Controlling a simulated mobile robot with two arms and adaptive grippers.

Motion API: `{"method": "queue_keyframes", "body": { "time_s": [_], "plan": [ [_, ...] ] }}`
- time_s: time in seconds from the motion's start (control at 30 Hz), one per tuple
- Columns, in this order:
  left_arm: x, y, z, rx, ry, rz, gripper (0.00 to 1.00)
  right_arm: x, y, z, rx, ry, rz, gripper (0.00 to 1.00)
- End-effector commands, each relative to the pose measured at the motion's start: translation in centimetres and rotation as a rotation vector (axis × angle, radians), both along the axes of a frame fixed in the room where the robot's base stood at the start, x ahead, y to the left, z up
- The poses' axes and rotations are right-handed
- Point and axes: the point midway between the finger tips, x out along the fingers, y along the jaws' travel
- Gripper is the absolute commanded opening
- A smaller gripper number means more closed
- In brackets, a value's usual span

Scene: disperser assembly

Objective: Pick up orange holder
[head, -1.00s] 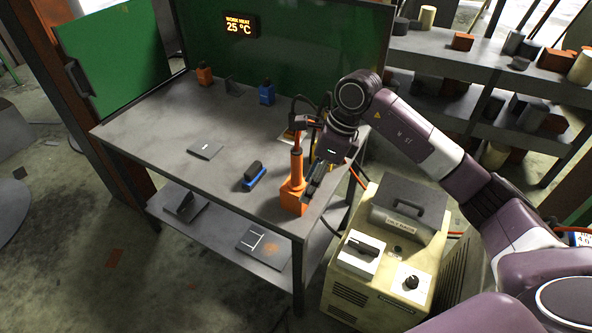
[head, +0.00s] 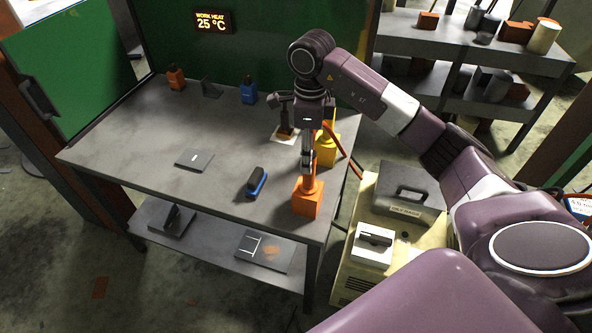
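The orange holder (head: 307,199) stands upright at the front right corner of the grey worktable. It has a square orange base and a narrower upper part. My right gripper (head: 307,160) points down over it, in front of its upper part. The fingers overlap the holder's top in this view, and I cannot tell whether they touch it or how far apart they are. My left gripper is out of view.
A blue-and-black block (head: 257,183) and a flat grey plate (head: 194,160) lie on the worktable (head: 135,140). A yellow holder (head: 327,150) stands just behind my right gripper. Smaller orange (head: 176,79) and blue (head: 248,93) holders stand at the back. A beige machine (head: 357,279) stands right of the table.

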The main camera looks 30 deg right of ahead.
Motion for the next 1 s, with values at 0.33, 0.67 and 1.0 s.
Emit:
{"method": "queue_keyframes", "body": {
  "time_s": [0.33, 0.67, 1.0],
  "plan": [
    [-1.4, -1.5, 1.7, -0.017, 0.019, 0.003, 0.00, -0.3, 0.0, -3.5, 0.002, 0.006, 0.000, 0.43],
    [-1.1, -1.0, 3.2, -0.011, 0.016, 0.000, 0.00, -0.3, -0.1, -7.4, 0.001, 0.003, 0.001, 0.43],
    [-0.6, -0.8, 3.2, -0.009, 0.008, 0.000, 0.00, -0.2, -0.1, -7.6, 0.001, 0.001, 0.001, 0.30]
  ]
}}
